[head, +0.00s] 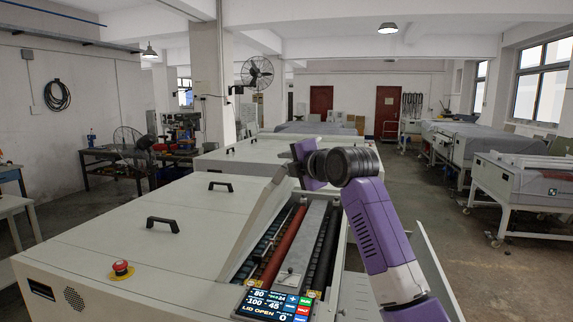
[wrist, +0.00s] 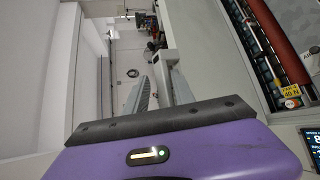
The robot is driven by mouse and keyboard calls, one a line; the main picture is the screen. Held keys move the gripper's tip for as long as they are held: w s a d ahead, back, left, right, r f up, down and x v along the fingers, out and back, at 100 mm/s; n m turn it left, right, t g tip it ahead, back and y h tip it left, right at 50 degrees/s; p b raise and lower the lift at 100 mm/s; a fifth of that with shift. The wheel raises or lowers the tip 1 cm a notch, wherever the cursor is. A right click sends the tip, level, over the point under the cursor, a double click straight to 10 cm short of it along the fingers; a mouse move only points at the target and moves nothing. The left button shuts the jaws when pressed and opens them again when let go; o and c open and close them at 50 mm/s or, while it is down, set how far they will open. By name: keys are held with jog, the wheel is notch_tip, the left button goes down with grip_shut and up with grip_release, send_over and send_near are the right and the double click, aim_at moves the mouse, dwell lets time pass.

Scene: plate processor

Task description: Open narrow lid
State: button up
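The plate processor (head: 120,245) fills the lower left of the head view. Its narrow lid (head: 262,215) stands raised and tilted on the left edge of a long opening. The opening shows a red roller (head: 285,245) and dark rollers; the red roller also shows in the wrist view (wrist: 273,28). The display (head: 272,303) reads "LID OPEN". My gripper (head: 296,160) is above the far end of the raised lid. In the wrist view its two grey fingers (wrist: 158,85) have a small gap between them and nothing visible in it. The lid's handle is not clearly visible.
A wide closed cover with black handles (head: 163,223) lies left of the opening. A red stop button (head: 121,268) sits near its front. A pale side panel (head: 437,270) leans out at the right. Open floor (head: 500,270) lies right of the machine.

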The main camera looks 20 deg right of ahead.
jog(key=a+b+v, duration=0.1)
jog(key=b+v, duration=0.1)
jog(key=v, duration=0.5)
jog(key=shift+s+d, duration=0.25)
jog(key=shift+d, duration=0.05)
jog(key=shift+r, duration=0.1)
